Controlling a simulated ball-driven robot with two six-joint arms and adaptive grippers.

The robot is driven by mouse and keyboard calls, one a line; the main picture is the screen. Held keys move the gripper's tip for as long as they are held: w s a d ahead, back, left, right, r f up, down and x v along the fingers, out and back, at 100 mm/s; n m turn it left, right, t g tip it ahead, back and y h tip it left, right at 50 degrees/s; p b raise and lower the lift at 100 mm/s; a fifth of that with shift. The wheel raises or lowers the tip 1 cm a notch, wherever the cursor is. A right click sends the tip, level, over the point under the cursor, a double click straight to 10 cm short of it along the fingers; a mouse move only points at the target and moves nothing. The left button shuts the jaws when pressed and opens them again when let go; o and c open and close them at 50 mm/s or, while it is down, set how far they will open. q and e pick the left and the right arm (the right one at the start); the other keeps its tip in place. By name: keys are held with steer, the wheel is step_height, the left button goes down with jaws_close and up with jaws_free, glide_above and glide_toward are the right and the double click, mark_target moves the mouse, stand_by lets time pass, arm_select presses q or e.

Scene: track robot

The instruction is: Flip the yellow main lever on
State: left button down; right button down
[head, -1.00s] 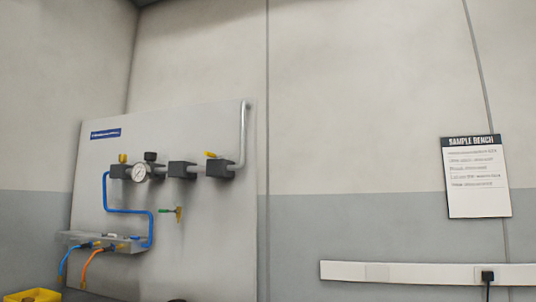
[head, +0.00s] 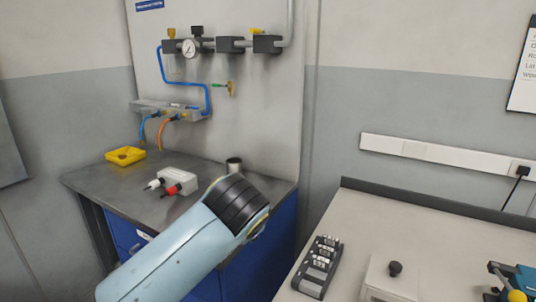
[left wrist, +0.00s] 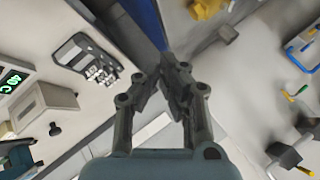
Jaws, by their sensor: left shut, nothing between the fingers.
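The yellow main lever (head: 257,30) sits on top of the rightmost black block (head: 267,44) on the wall panel's pipe. It looks small and close to horizontal in the head view. A yellow lever beside a black block also shows at the lower right of the left wrist view (left wrist: 304,170). My left gripper (left wrist: 173,68) is shut and empty, apart from the lever. In the head view my left arm reaches in from below, and its fingers are not clearly visible there. My right gripper is in neither current view.
A pressure gauge (head: 189,47), a green-handled valve (head: 222,86) and blue tubing share the panel. A yellow tray (head: 125,156), a white box and a metal cup (head: 234,165) stand on the dark bench. A black rack (head: 318,267) lies on the light bench at right.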

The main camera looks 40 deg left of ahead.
arm_select(q)
steer(key=w+a+r+m+t+y, duration=0.1)
steer(key=w+a+r+m+y, duration=0.1)
steer(key=w+r, duration=0.6)
steer(key=w+a+r+m+t+y, duration=0.1)
steer(key=w+a+r+y, duration=0.3)
steer(key=w+r, duration=0.5)
steer(key=w+a+r+m+t+y, duration=0.2)
steer(key=w+r, duration=0.6)
steer(key=r, duration=1)
steer(key=shift+w+a+m+y, duration=0.35)
steer(key=shift+a+y, duration=0.15)
steer(key=shift+y, duration=0.5)
arm_select(e)
steer(key=shift+d+r, duration=0.2)
steer(key=shift+r, duration=0.1)
steer(key=shift+a, duration=0.15)
